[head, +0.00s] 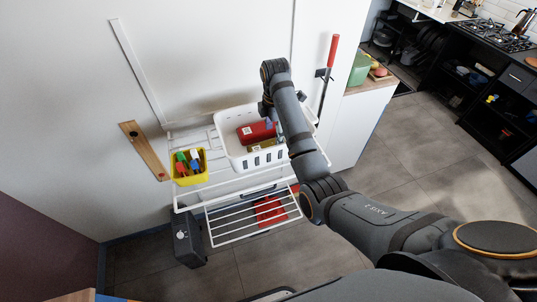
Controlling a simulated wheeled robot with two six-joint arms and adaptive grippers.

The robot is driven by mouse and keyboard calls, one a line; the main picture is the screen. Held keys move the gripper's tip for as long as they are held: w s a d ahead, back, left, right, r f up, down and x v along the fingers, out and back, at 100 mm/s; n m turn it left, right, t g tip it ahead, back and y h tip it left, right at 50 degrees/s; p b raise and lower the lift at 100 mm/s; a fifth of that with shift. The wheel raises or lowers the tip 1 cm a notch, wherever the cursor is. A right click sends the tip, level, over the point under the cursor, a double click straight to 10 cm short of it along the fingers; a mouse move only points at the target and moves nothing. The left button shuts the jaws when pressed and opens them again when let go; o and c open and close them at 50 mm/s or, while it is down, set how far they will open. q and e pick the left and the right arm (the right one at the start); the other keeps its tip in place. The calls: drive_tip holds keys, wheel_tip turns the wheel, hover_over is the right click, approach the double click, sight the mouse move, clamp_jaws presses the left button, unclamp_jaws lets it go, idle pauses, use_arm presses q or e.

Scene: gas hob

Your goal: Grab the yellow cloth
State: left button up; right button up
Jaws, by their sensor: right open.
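I cannot make out a yellow cloth for certain. A yellow bin (190,180) at the left end of the white wire rack holds green, red, blue and white items. A white basket (233,150) to its right holds a red item (256,132) and a small pale yellowish item (262,146), too small to identify. My right arm comes in from the lower right and bends over the basket's right side. My right gripper (267,110) is open over the basket's back part, mostly hidden by its own wrist. My left gripper is out of view.
The white wire rack (222,228) stands against a pale wall, with a red object (270,211) at its lower level. A wooden strip (144,150) is on the left wall. A red-handled pole (332,52) stands right of the basket. Tiled floor (405,150) is open at right.

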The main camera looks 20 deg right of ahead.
sight(273, 144)
drive_tip(key=f+b, duration=0.2)
drive_tip(key=f, duration=0.2)
drive_tip(key=shift+w, duration=0.2)
drive_tip(key=shift+s+f+p, duration=0.1)
drive_tip(key=shift+p, duration=0.4)
wheel_tip(273, 144, down, 3)
drive_tip(key=shift+r, duration=0.1)
drive_tip(key=c, duration=0.8)
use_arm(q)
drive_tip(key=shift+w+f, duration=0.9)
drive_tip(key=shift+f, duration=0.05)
use_arm(e)
drive_tip(key=shift+c, duration=0.2)
drive_tip(key=shift+w+r, duration=0.2)
drive_tip(key=shift+r, duration=0.1)
wheel_tip(273, 144, up, 4)
drive_tip(key=shift+r, duration=0.1)
use_arm(q)
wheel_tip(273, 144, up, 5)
drive_tip(key=p, duration=0.5)
use_arm(e)
wheel_tip(273, 144, up, 5)
drive_tip(key=shift+s+r, duration=0.1)
